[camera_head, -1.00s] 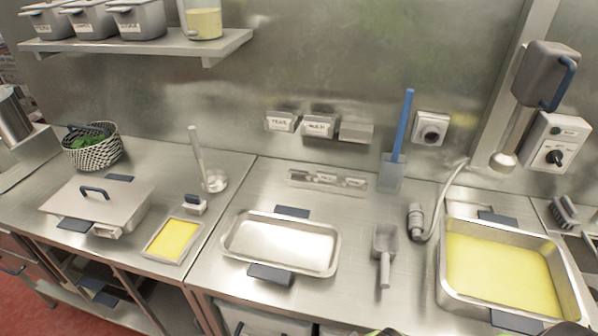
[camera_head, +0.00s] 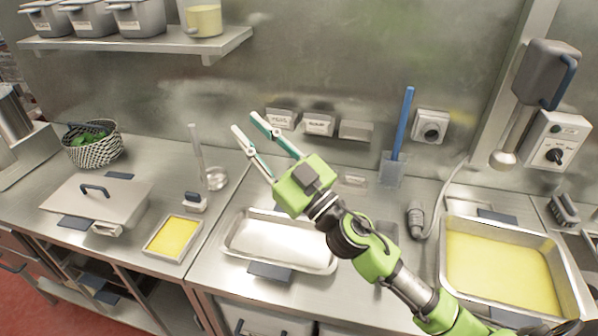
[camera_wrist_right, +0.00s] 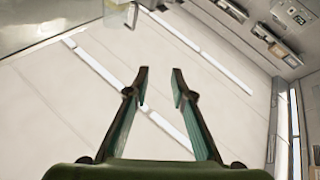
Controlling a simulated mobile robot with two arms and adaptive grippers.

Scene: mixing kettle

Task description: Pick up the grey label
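My right gripper (camera_head: 243,121) is raised over the counter in front of the back wall, fingers spread and nothing between them. It also shows open and empty in the wrist view (camera_wrist_right: 160,73). In the head view, one small pale label (camera_head: 354,180) shows in a shallow label tray on the counter, right of my right gripper; my arm hides the rest of the tray. Two wall holders (camera_head: 281,119) (camera_head: 319,124) carry white labels, and a third holder (camera_head: 356,130) shows no label. I cannot tell which label is the grey one. My left gripper is not in view.
A metal tray (camera_head: 235,257) lies below my right arm. A blue-handled tool (camera_head: 403,125) stands right of the holders. A ladle (camera_head: 197,150) stands at the left, near a lidded pan (camera_head: 128,195). A yellow-filled pan (camera_head: 447,305) is at the right.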

